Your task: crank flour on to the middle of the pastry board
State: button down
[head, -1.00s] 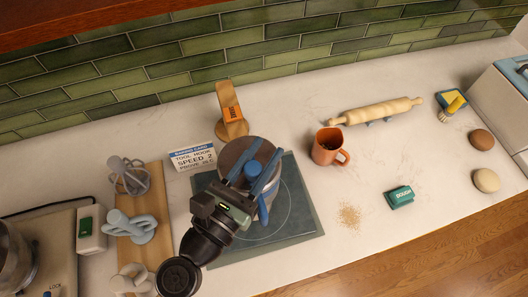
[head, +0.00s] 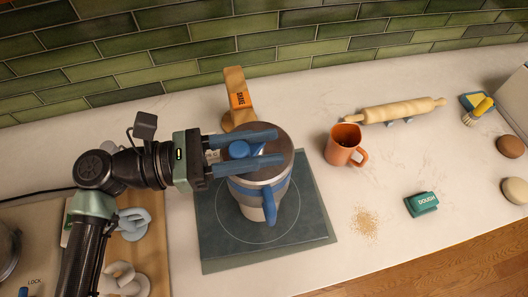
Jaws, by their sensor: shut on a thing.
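A metal flour sifter (head: 278,173) with a blue band and a blue side handle (head: 269,206) stands upright on the pastry board (head: 315,229), a dark green square with a circle outline. The sifter is on the upper part of the board and covers part of the circle. My gripper (head: 279,148) reaches in from the left over the sifter's top. Its blue fingers are shut on the round blue crank knob (head: 239,149). The sifter's underside is hidden, and I cannot tell whether flour lies beneath it.
A wooden stand with an orange label (head: 236,88) is close behind the sifter. An orange mug (head: 342,146), a rolling pin (head: 395,111), a green dough block (head: 421,204) and a patch of tan crumbs (head: 366,222) are to the right. Grey mixer attachments (head: 132,224) lie at lower left.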

jog(key=shift+a+f+m+g+h+b, duration=0.15)
jog(key=shift+m+g+b, duration=0.35)
jog(key=shift+g+b, duration=0.25)
jog(key=shift+a+f+m+g+h+b, duration=0.1)
jog(key=shift+m+g+h+b, duration=0.05)
jog(key=shift+m+g+b, duration=0.6)
jog(key=shift+s+r, duration=0.1)
jog(key=c, duration=0.5)
grip_release()
jog(key=shift+s+a+b, duration=0.2)
jog(key=shift+a+b, duration=0.65)
jog(key=shift+a, duration=1.3)
jog(key=shift+s+a+b, duration=0.15)
jog(key=shift+a+b, duration=0.65)
jog(key=shift+a, duration=1.35)
jog(key=shift+s+a+b, duration=0.2)
jog(key=shift+a+b, duration=0.65)
jog(key=shift+a, duration=1.3)
